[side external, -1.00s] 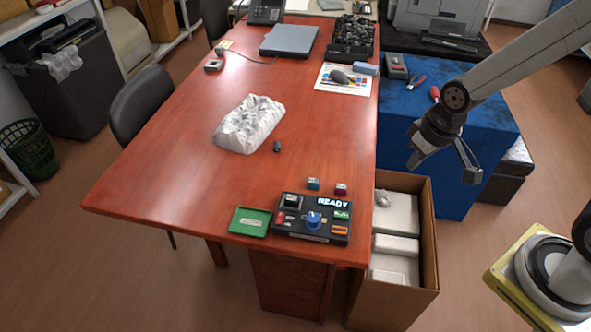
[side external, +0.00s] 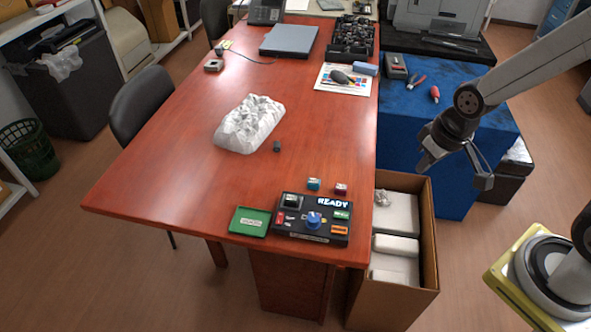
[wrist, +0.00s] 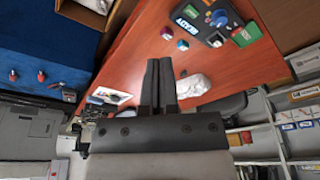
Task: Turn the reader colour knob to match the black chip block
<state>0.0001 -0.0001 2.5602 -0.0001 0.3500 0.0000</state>
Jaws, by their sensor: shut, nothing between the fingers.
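The dark reader (side external: 325,234) sits at the table's near right corner, with a lit READY sign and a blue colour knob (side external: 314,219). A dark block (side external: 291,200) sits at the reader's back left; I cannot tell its chip colour surely. Another dark block (side external: 277,146) lies alone on the table. The knob (wrist: 218,17) also shows in the wrist view. My gripper (side external: 424,164) is shut and empty, in the air right of the table and well away from the reader. Its two dark fingers (wrist: 160,62) lie together in the wrist view.
A teal block (side external: 314,184) and a maroon block (side external: 341,189) stand behind the reader. A green tray (side external: 250,220) lies left of it. A crumpled white bag (side external: 248,125) sits mid-table. An open cardboard box (side external: 428,240) stands right of the table, below my gripper.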

